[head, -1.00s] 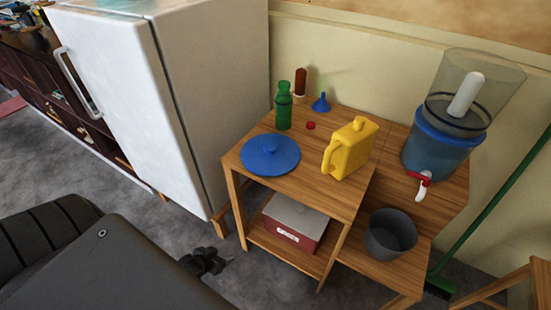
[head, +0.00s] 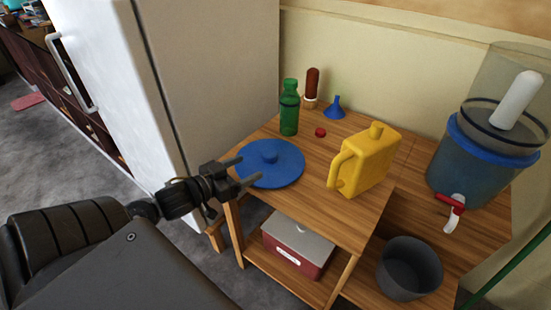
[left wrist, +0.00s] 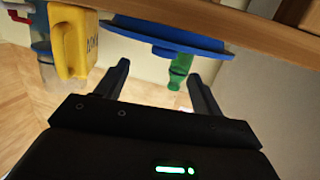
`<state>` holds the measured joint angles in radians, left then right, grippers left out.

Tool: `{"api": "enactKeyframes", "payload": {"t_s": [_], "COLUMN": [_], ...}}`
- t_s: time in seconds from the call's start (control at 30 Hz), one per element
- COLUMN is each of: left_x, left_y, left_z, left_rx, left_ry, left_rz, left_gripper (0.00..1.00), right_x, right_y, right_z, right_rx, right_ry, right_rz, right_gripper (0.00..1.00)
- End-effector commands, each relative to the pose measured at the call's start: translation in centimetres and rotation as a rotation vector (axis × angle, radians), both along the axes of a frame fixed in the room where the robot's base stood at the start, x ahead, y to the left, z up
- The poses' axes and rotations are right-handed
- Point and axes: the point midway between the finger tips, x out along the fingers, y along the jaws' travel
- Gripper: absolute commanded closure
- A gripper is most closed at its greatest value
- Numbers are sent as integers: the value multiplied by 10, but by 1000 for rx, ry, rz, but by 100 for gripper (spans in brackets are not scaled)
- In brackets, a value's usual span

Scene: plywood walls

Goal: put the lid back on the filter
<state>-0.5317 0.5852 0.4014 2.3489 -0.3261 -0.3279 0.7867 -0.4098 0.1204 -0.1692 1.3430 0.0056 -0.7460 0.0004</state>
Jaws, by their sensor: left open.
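The lid (head: 270,163) is a flat blue disc with a raised knob, lying on the wooden table near its left front edge. It also shows upside down at the top of the left wrist view (left wrist: 165,36). The filter (head: 483,170) stands at the right, with a clear upper container, a white candle inside and a red tap; its top is uncovered. My left gripper (head: 249,170) is open and empty at the lid's left edge, its fingers pointing toward the lid. Its two fingers also show apart in the left wrist view (left wrist: 158,70). My right gripper is out of view.
A yellow jug (head: 365,163) stands between lid and filter. A green bottle (head: 289,108), red cap (head: 320,132), blue funnel (head: 335,108) and brown-topped object (head: 311,88) are behind. A grey bucket (head: 409,268) is at front right. The refrigerator (head: 215,80) is left.

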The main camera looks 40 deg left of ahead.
Motion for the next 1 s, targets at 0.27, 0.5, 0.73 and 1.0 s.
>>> {"api": "enactKeyframes", "payload": {"t_s": [0.27, 0.5, 0.73, 1.0], "left_x": [30, 54, 62, 100], "left_y": [-4, -8, -8, -8], "left_z": [-4, -8, -9, -14], "left_rx": [0, -1, 0, -1], "left_ry": [-3, -1, 0, 0], "left_rz": [2, 1, 1, 1], "left_gripper": [32, 32, 32, 32], "right_x": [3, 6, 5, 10], "right_y": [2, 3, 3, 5], "right_z": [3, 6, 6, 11], "right_rx": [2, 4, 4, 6], "right_ry": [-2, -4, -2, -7], "right_rz": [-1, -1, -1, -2], "right_gripper": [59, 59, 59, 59]}}
